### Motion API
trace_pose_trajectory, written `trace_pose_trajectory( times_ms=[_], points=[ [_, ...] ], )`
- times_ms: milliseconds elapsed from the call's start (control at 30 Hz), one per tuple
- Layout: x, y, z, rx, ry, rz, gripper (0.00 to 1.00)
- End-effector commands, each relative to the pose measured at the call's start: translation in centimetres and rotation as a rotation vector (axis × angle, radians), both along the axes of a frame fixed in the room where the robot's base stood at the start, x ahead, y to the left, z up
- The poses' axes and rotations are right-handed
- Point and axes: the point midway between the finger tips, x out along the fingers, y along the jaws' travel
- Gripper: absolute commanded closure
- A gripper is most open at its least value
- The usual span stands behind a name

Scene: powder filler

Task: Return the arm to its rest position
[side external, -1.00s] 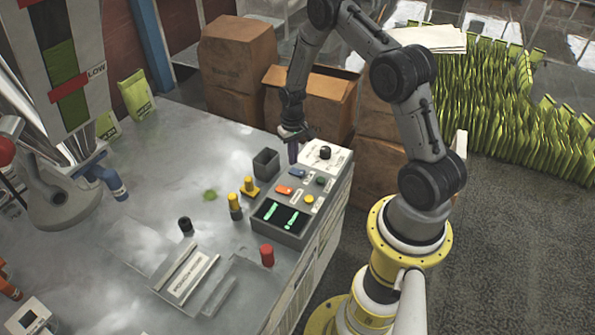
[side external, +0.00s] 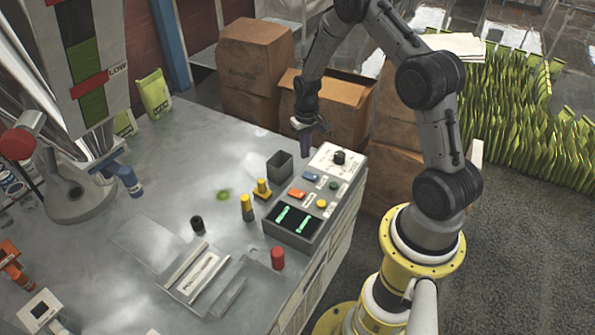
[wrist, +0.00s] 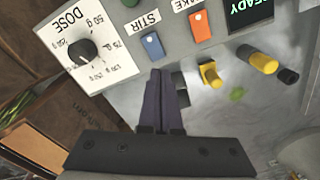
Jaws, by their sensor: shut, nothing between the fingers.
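My gripper (side external: 306,147) is shut and empty. It hangs above the back end of the control panel (side external: 310,232), close to the dose dial (side external: 340,157) and the dark square cup (side external: 280,166). In the wrist view its dark fingers (wrist: 161,84) lie together, pointing toward the panel edge beside the blue STIR button (wrist: 152,46). The dose dial (wrist: 82,52) is to the left there. An orange button (wrist: 200,26) and a green READY display (wrist: 250,10) are to the right. I cannot tell the exact gap between the fingertips and the panel.
Cardboard boxes (side external: 255,70) stand behind the table, one open (side external: 335,100) close behind my gripper. Yellow posts (side external: 247,207), a black knob (side external: 197,224) and a red knob (side external: 277,258) stand on the table. The filler nozzle (side external: 128,178) is at the left. The middle tabletop is mostly clear.

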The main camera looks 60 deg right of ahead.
Motion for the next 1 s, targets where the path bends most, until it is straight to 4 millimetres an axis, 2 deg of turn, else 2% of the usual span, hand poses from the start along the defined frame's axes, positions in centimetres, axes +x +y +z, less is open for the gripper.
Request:
trace_pose_trajectory(
  times_ms=[67,133,233,333,433,567,700,800,867,1000],
  points=[
    [1.6,0.4,2.2,-0.023,-0.048,0.025,1.00],
    [3.3,1.1,5.3,-0.050,-0.106,0.054,1.00],
    [4.9,3.0,11.2,-0.091,-0.205,0.106,1.00],
    [4.9,5.6,17.0,-0.119,-0.287,0.159,1.00],
    [3.8,8.3,22.1,-0.138,-0.358,0.210,1.00],
    [0.8,11.7,27.6,-0.155,-0.439,0.274,1.00],
    [-3.8,14.9,32.0,-0.164,-0.516,0.342,1.00],
    [-7.7,16.8,33.9,-0.166,-0.560,0.387,1.00],
    [-10.2,17.8,34.6,-0.165,-0.582,0.414,1.00],
    [-15.6,19.2,34.5,-0.158,-0.605,0.464,1.00]
  ],
)
